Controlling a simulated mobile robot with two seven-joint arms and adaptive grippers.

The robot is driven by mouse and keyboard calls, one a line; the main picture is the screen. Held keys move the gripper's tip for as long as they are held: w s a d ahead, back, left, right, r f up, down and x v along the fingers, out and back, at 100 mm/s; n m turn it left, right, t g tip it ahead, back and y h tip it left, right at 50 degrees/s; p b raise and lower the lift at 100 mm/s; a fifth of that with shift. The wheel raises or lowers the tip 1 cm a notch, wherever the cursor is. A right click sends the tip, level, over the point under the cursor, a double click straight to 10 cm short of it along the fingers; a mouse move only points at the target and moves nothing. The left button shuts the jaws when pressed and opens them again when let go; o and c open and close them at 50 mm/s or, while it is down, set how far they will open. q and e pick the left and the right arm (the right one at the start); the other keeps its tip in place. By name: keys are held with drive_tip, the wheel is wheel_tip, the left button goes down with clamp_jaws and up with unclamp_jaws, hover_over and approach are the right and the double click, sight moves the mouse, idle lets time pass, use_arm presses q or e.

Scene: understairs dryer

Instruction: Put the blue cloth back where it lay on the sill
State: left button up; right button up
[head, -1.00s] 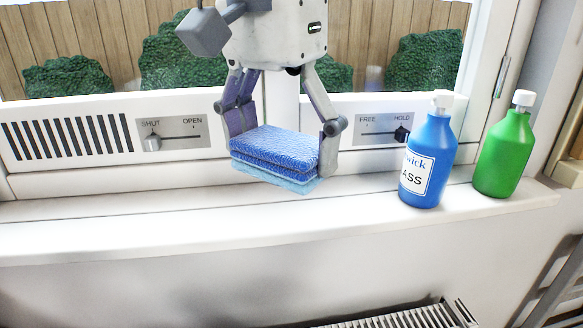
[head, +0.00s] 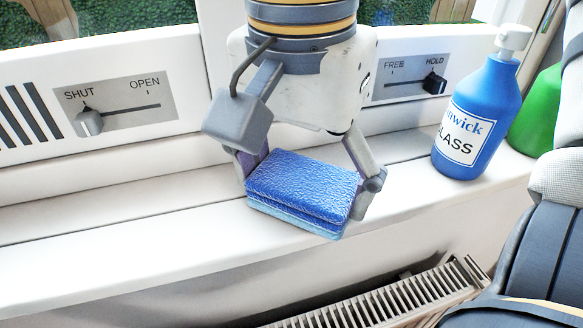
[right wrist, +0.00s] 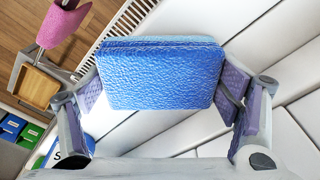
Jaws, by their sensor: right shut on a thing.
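The folded blue cloth (head: 302,187), with a lighter blue layer underneath, is between the two fingers of my right gripper (head: 306,182), which is shut on it. In the head view it overlaps the front part of the white sill (head: 130,222); I cannot tell whether it touches the sill. In the right wrist view the cloth (right wrist: 165,78) lies flat across the gap between the finger pads, with white surfaces behind it. My left gripper is in neither current view.
A blue bottle (head: 478,115) with a white cap stands on the sill to the right, with a green bottle (head: 540,112) beyond. A radiator (head: 375,300) is below the sill. Slider panels marked SHUT/OPEN (head: 118,103) and FREE/HOLD (head: 410,80) are behind. The sill left of the cloth is clear.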

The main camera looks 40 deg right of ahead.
sight(299, 184)
drive_tip(key=shift+d, duration=0.15)
drive_tip(key=o, duration=1.7)
drive_tip(key=shift+w, duration=0.1)
drive_tip(key=r, duration=0.8)
drive_tip(key=a+r, duration=0.1)
drive_tip(key=r, duration=0.3)
drive_tip(key=shift+s+a, duration=0.1)
drive_tip(key=shift+s, duration=0.15)
